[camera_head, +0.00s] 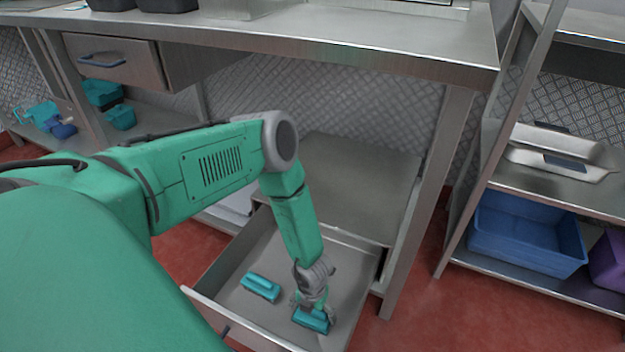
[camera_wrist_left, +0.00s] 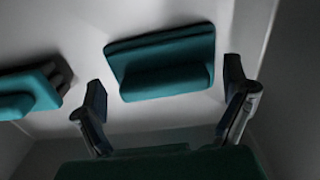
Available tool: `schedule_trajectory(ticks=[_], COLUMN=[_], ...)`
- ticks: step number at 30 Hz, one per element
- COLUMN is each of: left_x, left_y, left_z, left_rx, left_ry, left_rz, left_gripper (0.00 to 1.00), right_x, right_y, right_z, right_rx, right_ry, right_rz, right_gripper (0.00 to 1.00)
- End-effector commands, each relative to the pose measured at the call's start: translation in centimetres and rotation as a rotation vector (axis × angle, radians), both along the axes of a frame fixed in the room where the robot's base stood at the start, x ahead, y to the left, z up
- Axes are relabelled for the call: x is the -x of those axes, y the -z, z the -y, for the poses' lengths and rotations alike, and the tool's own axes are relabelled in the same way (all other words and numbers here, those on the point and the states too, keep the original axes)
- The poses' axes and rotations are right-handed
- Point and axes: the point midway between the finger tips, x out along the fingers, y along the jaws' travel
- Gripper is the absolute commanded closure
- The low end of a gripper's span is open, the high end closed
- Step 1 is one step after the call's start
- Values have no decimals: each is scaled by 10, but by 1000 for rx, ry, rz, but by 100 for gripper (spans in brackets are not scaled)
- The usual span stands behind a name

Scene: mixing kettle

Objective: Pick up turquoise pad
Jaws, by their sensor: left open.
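A turquoise pad (camera_head: 311,319) with a raised grip lies in the open metal drawer (camera_head: 240,318), near its right side. A second turquoise pad (camera_head: 261,287) lies to its left in the same drawer. My left gripper (camera_head: 312,305) reaches down into the drawer, just over the right pad. In the left wrist view my left gripper (camera_wrist_left: 165,98) is open, with its fingers to the left and right of the right pad (camera_wrist_left: 160,60). No contact shows. The other pad (camera_wrist_left: 30,92) is at the left edge there. My right gripper is not in view.
The drawer walls stand close around the gripper. A steel table (camera_head: 300,35) is above and behind the drawer, with a leg (camera_head: 425,210) to the right. A rack at right holds a blue bin (camera_head: 525,232) and metal lids (camera_head: 560,150).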

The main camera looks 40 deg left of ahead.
Motion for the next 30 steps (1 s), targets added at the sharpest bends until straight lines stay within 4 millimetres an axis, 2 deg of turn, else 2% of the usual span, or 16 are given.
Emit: schedule_trajectory(ticks=[3,4,6,9,18,23,26,30], left_x=[-1,-1,0,0,0,-2,-3,-3], left_y=[-2,-3,-3,-2,-3,-9,-20,-44], left_z=[1,1,1,1,0,-2,-4,-4], left_rx=[0,-1,-1,0,1,1,1,2], left_ry=[0,0,0,0,-1,-2,-3,-1], left_rz=[1,1,1,1,0,0,0,2], left_gripper=[7,10,35,65,65,65,65,65], right_x=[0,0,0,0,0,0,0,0], right_y=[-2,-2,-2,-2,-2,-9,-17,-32], right_z=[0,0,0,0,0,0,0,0], right_rx=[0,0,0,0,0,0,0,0], right_ry=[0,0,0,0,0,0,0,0], right_rz=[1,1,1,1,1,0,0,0], right_gripper=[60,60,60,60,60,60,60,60])
